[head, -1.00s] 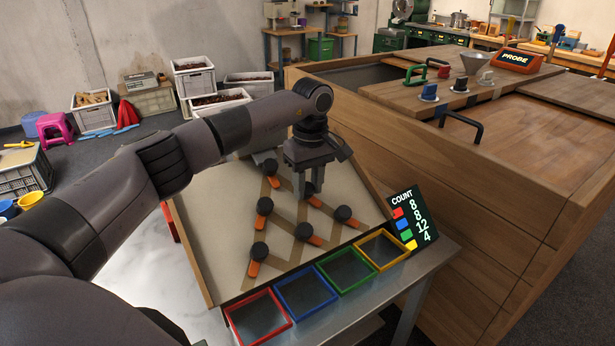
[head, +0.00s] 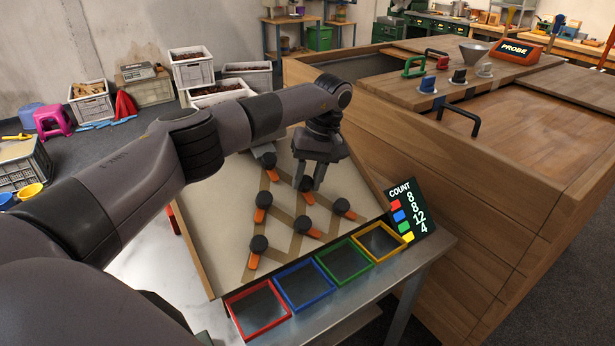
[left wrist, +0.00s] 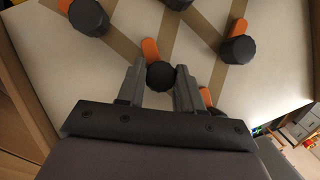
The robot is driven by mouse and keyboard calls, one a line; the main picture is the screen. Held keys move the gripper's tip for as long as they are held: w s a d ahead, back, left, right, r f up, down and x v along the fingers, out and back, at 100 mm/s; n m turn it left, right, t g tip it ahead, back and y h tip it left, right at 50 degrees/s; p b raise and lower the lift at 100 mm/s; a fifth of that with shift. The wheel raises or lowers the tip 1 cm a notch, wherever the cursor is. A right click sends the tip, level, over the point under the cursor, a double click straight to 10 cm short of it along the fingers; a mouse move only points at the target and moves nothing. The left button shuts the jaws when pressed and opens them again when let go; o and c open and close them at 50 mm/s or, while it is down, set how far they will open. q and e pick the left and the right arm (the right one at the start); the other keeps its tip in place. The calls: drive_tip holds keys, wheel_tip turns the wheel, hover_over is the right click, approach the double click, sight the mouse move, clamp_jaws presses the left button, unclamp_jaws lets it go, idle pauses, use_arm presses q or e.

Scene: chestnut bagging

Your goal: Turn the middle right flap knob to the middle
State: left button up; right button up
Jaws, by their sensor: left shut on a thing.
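The sloping board (head: 222,225) carries several black knobs with orange flaps. My left gripper (head: 309,186) is over its upper right part, jaws around the middle right knob (left wrist: 161,76), which the fingers mostly hide in the head view. In the left wrist view the knob sits between the two fingertips. Its orange flap (head: 308,198) points down the board toward the trays, slightly right; it also shows in the left wrist view (left wrist: 150,50). Neighbouring knobs are at left (head: 264,199), lower right (head: 341,205) and lower middle (head: 303,223). My right gripper is not in view.
Red (head: 238,332), blue (head: 290,310), green (head: 330,281) and yellow (head: 360,254) framed trays line the board's lower edge. A count sign (head: 409,210) stands at their right. A large wooden cabinet (head: 440,190) stands close on the right.

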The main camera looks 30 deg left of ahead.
use_arm(q)
drive_tip(key=o, duration=1)
drive_tip(key=shift+o, duration=0.2)
drive_tip(key=b+v, duration=0.1)
drive_tip(key=v, duration=0.6)
